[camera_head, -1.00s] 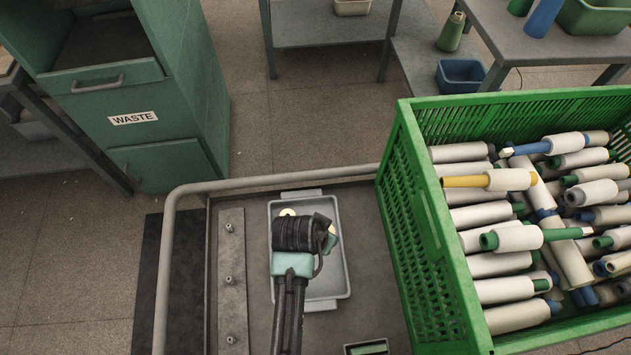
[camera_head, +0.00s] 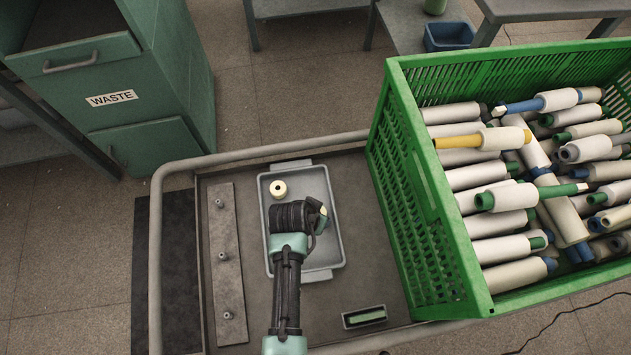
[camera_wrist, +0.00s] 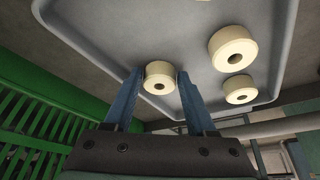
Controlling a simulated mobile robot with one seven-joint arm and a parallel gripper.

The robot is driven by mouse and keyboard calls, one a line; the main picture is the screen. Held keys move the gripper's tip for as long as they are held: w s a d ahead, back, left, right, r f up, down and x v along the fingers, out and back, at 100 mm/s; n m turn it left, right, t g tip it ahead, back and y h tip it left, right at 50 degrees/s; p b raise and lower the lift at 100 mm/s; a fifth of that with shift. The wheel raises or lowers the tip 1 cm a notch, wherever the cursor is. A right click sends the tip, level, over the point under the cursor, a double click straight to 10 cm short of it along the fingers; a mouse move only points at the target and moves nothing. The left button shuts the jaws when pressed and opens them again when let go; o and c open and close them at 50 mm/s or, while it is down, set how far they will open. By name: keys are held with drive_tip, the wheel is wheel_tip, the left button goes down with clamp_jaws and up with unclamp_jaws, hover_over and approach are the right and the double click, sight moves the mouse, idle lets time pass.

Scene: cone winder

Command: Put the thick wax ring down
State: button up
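The grey tray (camera_head: 333,250) lies on the cart top. My gripper (camera_head: 308,215) is over the tray in the head view and hides part of it. In the wrist view, my gripper (camera_wrist: 160,74) has its two blue fingers along both sides of a cream wax ring (camera_wrist: 160,77), shut on it. I cannot tell whether that ring touches the tray floor. A larger-looking wax ring (camera_wrist: 232,47) and another wax ring (camera_wrist: 240,90) lie to its right in the tray. The head view shows only one ring (camera_head: 279,188) clearly, at the tray's far left corner.
A green crate (camera_head: 425,210) full of yarn cones stands right of the tray. A plate with pegs (camera_head: 225,270) lies to the left. A small green-lined box (camera_head: 364,317) sits near the front. A metal rail (camera_head: 250,152) edges the cart. A green waste cabinet (camera_head: 150,95) stands beyond.

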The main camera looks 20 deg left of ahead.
drive_tip(key=shift+r, duration=0.2)
drive_tip(key=p+v, duration=0.3)
drive_tip(key=v, duration=0.9)
drive_tip(key=shift+p, duration=0.3)
drive_tip(key=shift+w, duration=0.1)
